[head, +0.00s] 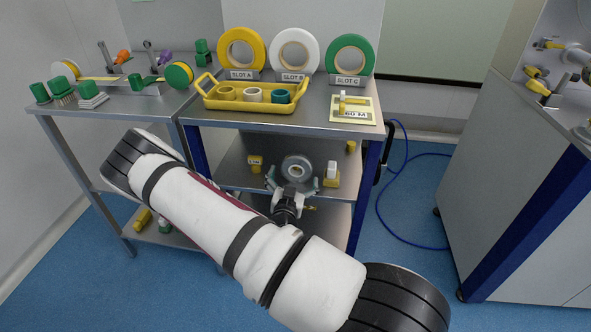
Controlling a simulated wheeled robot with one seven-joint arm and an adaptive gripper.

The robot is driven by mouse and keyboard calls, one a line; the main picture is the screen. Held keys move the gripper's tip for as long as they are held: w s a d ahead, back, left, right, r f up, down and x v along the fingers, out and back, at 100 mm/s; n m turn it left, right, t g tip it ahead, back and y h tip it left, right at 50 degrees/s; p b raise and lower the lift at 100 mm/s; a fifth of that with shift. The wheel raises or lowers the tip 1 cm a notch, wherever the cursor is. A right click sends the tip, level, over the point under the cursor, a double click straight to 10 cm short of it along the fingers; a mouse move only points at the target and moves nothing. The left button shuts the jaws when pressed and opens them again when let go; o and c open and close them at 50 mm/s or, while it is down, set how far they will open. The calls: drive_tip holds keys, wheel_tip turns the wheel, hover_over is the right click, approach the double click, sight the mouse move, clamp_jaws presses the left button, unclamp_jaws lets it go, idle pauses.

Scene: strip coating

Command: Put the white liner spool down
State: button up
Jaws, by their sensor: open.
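A pale grey-white spool with a dark centre hole (297,169), which looks like the liner spool, stands upright on the middle shelf (230,172) of the blue-legged cart. My gripper (293,185) is open right in front of its lower part, with one finger to each side. I cannot tell whether the fingers touch the spool. The gripper hides the spool's lower edge and its contact with the shelf.
A yellow-and-white block (332,175) stands close right of the spool, and a small yellow item (255,164) stands left. The cart's top (310,108) overhangs the shelf. It holds a yellow tray (252,103) and yellow, white and green rolls at labelled slots.

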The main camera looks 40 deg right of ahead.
drive_tip(key=p+v, duration=0.1)
drive_tip(key=v, duration=0.7)
drive_tip(key=w+a+r+m+g+y, duration=0.1)
drive_tip(key=w+a+g+y, duration=0.1)
drive_tip(key=a+g+y, duration=0.3)
drive_tip(key=w+a+r+m+y, duration=0.1)
drive_tip(key=w+a+y, duration=0.25)
drive_tip(key=a, duration=0.45)
drive_tip(key=s+a+r+n+g+y, duration=0.1)
drive_tip(key=s+a+r+n+y, duration=0.45)
drive_tip(key=a+r, duration=0.55)
drive_tip(key=s+a+r+n+g+y, duration=0.2)
drive_tip(key=s+r+n, duration=0.2)
drive_tip(key=s+r, duration=0.7)
drive_tip(key=s+d+r+n+g+h, duration=0.1)
drive_tip(key=s+d+r+n, duration=0.1)
drive_tip(key=s, duration=0.7)
drive_tip(key=s+d+r+n+g, duration=0.1)
drive_tip(key=s+r+n, duration=0.1)
drive_tip(key=s, duration=0.7)
drive_tip(key=shift+d+r+g+h, duration=0.3)
drive_tip(key=shift+d+r+h, duration=0.1)
drive_tip(key=shift+r, duration=0.3)
drive_tip(key=shift+n, duration=0.25)
